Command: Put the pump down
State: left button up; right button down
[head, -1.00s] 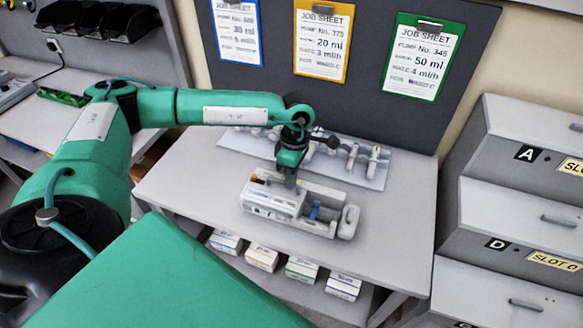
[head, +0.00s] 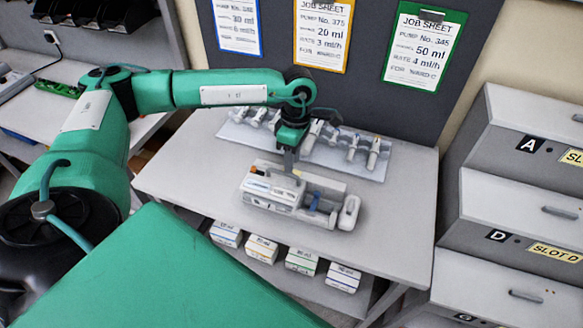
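The pump (head: 272,190), a pale grey and white unit with a small orange mark and a blue part in its syringe bay, lies on the grey table (head: 185,175). It sits at a slant and appears to rest flat on the tabletop. My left gripper (head: 290,168) points down over the pump's back edge. Its fingertips are small and dark here, and I cannot tell whether they touch the pump or how far apart they are. My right gripper is not in view.
A pale tray of several syringes (head: 374,152) lies behind the pump. Several small boxes (head: 262,248) stand on the shelf below. Job sheets (head: 323,35) hang on the dark panel. Drawers (head: 520,205) stand at right. The table's right side is clear.

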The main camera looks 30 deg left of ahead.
pick_arm(q)
notch_tip(320, 180, up, 9)
jog(key=w+b, duration=0.1)
jog(key=b, duration=0.1)
jog(key=shift+w+a+f, duration=0.15)
jog(key=shift+w, duration=0.15)
